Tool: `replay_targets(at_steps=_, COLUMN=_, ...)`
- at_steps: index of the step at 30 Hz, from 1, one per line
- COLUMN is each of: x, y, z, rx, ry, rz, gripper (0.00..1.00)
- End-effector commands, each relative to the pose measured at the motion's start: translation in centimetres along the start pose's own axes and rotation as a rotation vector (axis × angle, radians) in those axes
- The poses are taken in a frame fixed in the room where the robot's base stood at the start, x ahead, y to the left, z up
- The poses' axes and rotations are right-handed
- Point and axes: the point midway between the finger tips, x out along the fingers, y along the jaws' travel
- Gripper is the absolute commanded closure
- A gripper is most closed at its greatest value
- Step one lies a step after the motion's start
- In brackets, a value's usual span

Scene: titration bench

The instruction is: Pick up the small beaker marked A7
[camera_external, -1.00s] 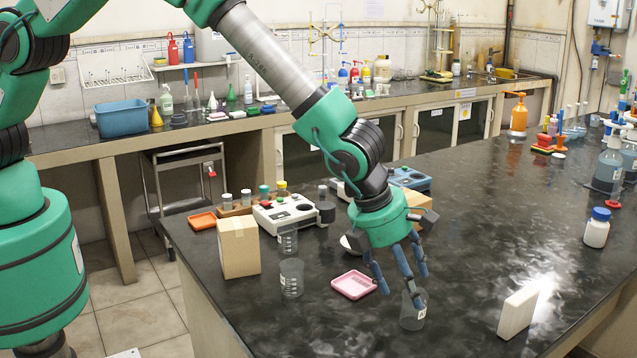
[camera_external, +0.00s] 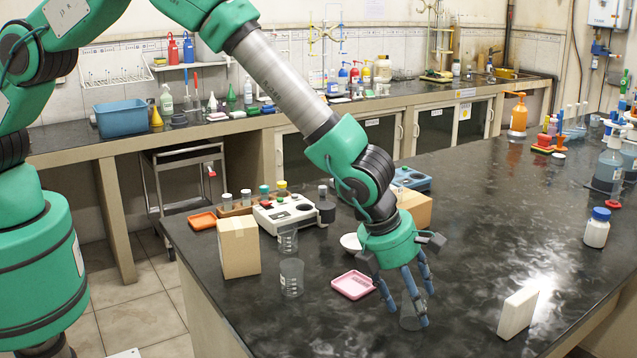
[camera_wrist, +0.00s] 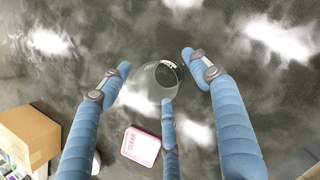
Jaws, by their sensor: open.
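A small clear glass beaker (camera_external: 408,318) stands on the dark bench below my gripper. In the wrist view my gripper (camera_wrist: 160,76) is open, with one finger at the left, one at the right and one at the near side. I cannot tell whether any finger touches the glass.
A pink tray (camera_external: 353,285) lies left of the beaker. Two other clear beakers, one nearer (camera_external: 291,281) and one farther (camera_external: 287,242), stand by a cardboard box (camera_external: 239,248). A white block (camera_external: 517,313) stands to the right. A white-bodied bottle (camera_external: 596,233) is farther right, with clear bench between.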

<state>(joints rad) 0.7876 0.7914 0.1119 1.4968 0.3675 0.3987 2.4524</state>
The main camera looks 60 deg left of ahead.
Motion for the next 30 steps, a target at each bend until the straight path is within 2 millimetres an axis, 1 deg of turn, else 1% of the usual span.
replay_targets(at_steps=1, x=0.44, y=0.00, z=0.03, rx=0.000, ry=0.000, rz=0.000, gripper=0.38)
replay_targets(at_steps=6, x=1.02, y=-0.01, z=0.08, rx=0.000, ry=-0.001, rz=-0.001, gripper=0.38)
replay_targets(at_steps=22, x=1.02, y=-0.01, z=0.06, rx=0.000, ry=-0.001, rz=-0.001, gripper=0.38)
replay_targets(at_steps=28, x=1.02, y=-0.01, z=0.05, rx=0.000, ry=-0.001, rz=0.000, gripper=0.78)
replay_targets(at_steps=29, x=1.02, y=-0.01, z=0.05, rx=0.000, ry=-0.001, rz=0.000, gripper=0.80)
replay_targets(at_steps=30, x=1.02, y=-0.01, z=0.05, rx=0.000, ry=-0.001, rz=0.000, gripper=0.80)
